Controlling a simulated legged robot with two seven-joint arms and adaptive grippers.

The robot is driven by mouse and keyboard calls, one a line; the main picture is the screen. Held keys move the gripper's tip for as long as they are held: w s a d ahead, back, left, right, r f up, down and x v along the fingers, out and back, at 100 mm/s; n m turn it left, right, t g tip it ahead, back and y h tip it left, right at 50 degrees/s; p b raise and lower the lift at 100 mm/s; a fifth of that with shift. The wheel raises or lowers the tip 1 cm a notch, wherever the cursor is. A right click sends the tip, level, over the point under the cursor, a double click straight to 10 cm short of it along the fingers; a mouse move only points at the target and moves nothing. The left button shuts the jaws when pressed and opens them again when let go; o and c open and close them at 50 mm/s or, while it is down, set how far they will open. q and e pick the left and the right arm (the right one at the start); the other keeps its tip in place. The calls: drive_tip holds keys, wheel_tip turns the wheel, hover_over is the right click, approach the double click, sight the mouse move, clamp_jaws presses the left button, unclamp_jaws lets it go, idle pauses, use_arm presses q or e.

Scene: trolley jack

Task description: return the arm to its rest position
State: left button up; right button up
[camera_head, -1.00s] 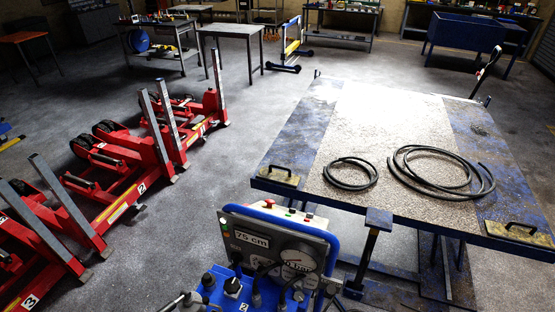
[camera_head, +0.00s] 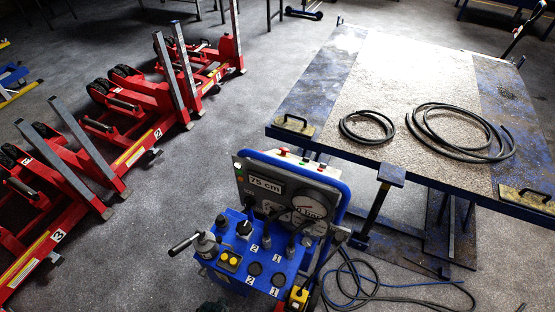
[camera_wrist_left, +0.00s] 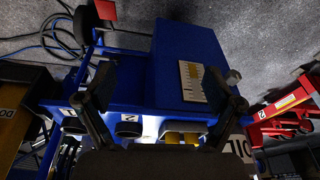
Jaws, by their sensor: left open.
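My left gripper (camera_wrist_left: 160,82) shows in the left wrist view with its two dark fingers spread wide apart and nothing between them. Behind the fingers is a blue unit with a blue box (camera_wrist_left: 187,60) carrying a yellow and white label. I cannot tell the exact gap between fingers and unit. In the head view a blue control unit (camera_head: 262,252) with a lever, knobs, gauges and a "75 cm" sign stands at the lower middle. Neither gripper shows clearly in the head view, and my right gripper is not seen.
Red trolley jacks (camera_head: 125,150) stand in a row at left. A blue-edged lift table (camera_head: 330,75) with two coiled black hoses (camera_head: 460,132) fills the right. Loose hoses (camera_head: 375,285) lie on the floor beside the control unit. Grey floor (camera_head: 265,85) is clear between jacks and table.

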use_arm(q)
drive_tip(key=s+a+f, duration=0.1)
drive_tip(key=s+f, duration=0.6)
drive_tip(key=f, duration=0.4)
drive_tip(key=s+a+f+g, duration=0.1)
drive_tip(key=s+f, duration=0.7)
drive_tip(key=f, duration=0.4)
drive_tip(key=shift+s+a+f, duration=0.2)
drive_tip(key=shift+s, duration=0.1)
